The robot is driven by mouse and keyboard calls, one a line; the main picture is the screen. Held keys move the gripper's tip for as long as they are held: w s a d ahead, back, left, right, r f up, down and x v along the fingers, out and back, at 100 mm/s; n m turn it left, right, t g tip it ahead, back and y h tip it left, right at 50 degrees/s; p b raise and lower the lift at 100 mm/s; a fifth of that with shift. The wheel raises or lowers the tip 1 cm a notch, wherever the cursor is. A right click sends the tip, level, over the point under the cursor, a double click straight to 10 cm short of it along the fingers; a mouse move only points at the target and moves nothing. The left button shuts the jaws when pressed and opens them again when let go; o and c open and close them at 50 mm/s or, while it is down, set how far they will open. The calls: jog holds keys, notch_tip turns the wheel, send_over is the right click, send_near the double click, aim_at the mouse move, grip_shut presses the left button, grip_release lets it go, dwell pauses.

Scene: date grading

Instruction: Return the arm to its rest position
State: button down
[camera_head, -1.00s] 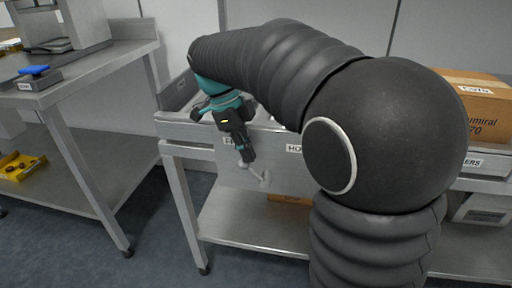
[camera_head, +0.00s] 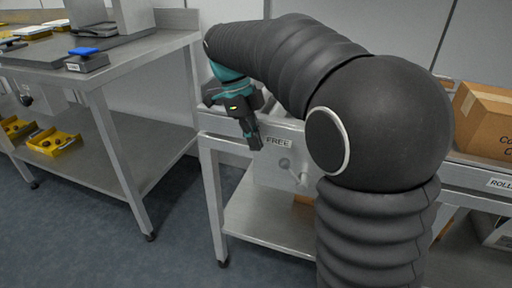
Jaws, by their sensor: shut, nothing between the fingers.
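My gripper (camera_head: 253,143) hangs from the teal wrist at the end of my black-sleeved arm. Its dark fingers are together and point down, with nothing held. I cannot tell whether the fingers touch the bench front. My arm reaches up from the right, bends at the large black elbow and runs to the left, hiding much of the bench top.
A steel table (camera_head: 130,75) at left holds a blue-topped block (camera_head: 87,58) and trays. Yellow bins (camera_head: 54,143) with dark contents sit on its lower shelf. A cardboard box (camera_head: 485,118) stands at right. Open floor (camera_head: 90,230) lies at front left.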

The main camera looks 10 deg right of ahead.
jog(key=s+d+f+n+t+y, duration=0.1)
jog(key=s+d+n+t, duration=0.1)
jog(key=s+n, duration=0.5)
jog(key=s+d+f+n+t+y, duration=0.1)
jog(key=s+d+f+n+t, duration=0.1)
jog(key=s+n, duration=0.4)
jog(key=s+d+f+n+t+y, duration=0.1)
jog(key=s+d+f+n+t, duration=0.1)
jog(key=s+n, duration=0.5)
jog(key=d+n+t, duration=0.1)
jog(key=d+n, duration=0.1)
jog(key=n, duration=0.3)
jog(key=shift+s+d+f+t, duration=0.25)
jog(key=shift+s+d+t, duration=0.05)
jog(key=shift+s+d, duration=0.05)
jog(key=shift+d, duration=0.1)
